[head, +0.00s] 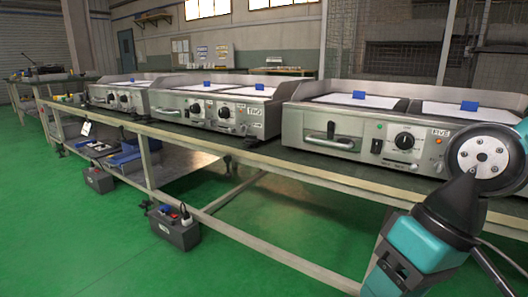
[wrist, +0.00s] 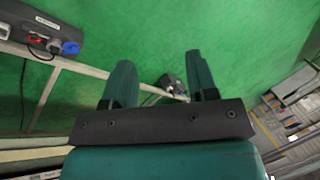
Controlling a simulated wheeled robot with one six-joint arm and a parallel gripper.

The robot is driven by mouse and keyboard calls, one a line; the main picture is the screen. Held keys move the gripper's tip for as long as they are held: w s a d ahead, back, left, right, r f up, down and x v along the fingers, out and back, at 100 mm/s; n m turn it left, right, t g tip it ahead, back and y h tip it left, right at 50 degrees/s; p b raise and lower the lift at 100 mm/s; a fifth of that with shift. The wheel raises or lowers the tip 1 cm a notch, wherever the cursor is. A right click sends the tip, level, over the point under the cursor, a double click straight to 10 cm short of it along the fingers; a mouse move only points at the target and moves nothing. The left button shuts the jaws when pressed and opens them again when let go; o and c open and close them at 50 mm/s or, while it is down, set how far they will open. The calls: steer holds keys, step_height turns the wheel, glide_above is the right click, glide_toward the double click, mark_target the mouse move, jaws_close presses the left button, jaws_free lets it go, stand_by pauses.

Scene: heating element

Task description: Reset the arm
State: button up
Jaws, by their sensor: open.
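My arm shows at the lower right of the head view, folded in front of the workbench, with teal and black links. My gripper (wrist: 160,85) shows in the wrist view with its two teal fingers apart. Nothing is between the fingers close up; the green floor and a small dark box lie well beyond them. I cannot make out the fingertips in the head view. Several steel griddle units stand on the bench (head: 255,158); the nearest griddle (head: 400,125) is beside my arm, apart from it as far as I can tell.
A shelf under the bench holds blue trays (head: 125,160). A socket box with a blue plug (wrist: 70,47) shows in the wrist view. The green floor (head: 80,250) in front is clear.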

steer(key=s+r+n, duration=0.2)
steer(key=s+n, duration=0.1)
steer(key=s, duration=0.2)
step_height(320, 180, up, 38)
steer(key=w+p, duration=0.1)
steer(key=p, duration=3.7)
steer(key=shift+a+f+m+p, duration=0.2)
steer(key=shift+a+m+p, duration=0.1)
steer(key=shift+m, duration=0.1)
